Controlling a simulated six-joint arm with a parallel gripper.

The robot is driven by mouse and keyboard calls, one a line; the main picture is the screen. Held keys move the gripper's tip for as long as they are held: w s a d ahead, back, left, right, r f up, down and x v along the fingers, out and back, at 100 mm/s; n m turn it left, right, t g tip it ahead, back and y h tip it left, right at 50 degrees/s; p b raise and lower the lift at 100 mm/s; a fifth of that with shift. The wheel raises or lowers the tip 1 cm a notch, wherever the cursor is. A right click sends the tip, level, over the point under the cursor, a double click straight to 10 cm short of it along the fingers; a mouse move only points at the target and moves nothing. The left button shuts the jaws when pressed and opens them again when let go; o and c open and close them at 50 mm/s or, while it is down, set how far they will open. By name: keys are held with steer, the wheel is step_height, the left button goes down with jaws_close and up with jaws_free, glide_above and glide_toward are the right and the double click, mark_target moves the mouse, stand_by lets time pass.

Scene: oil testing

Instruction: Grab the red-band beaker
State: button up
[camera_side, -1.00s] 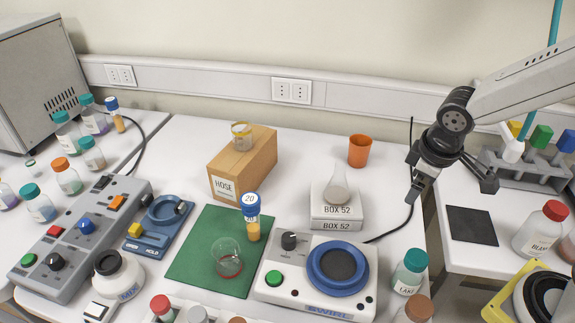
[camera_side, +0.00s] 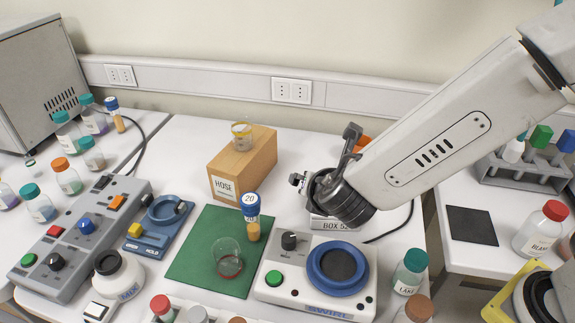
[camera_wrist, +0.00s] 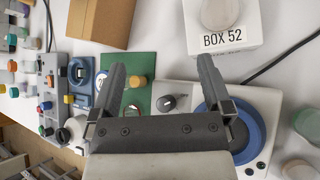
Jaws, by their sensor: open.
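The red-band beaker (camera_side: 228,266) is a clear glass with a red band near its base. The green mat shows behind the left finger there; the beaker is mostly hidden.
A blue-capped vial (camera_side: 252,222) stands on the mat close behind the beaker. The SWIRL device (camera_side: 284,296) is right of the mat, a blue device (camera_side: 150,240) left. A cardboard box (camera_side: 257,159) carries a yellow-band beaker (camera_side: 241,138). Bottles line the front edge.

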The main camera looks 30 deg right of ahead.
steer(key=s+a+n+t+y, duration=0.3)
steer(key=a+n+y, duration=0.3)
steer(key=a+n, duration=0.7)
steer(key=m, duration=0.2)
glide_toward(220, 246)
steer(key=shift+w+d, duration=0.1)
steer(key=shift+w, duration=0.35)
steer(key=shift+f+t, duration=0.3)
steer(key=shift+f, duration=0.1)
steer(key=shift+w, duration=0.1)
steer(key=shift+x, duration=1.25)
steer(key=shift+x, duration=2.6)
steer(key=c, duration=1.2)
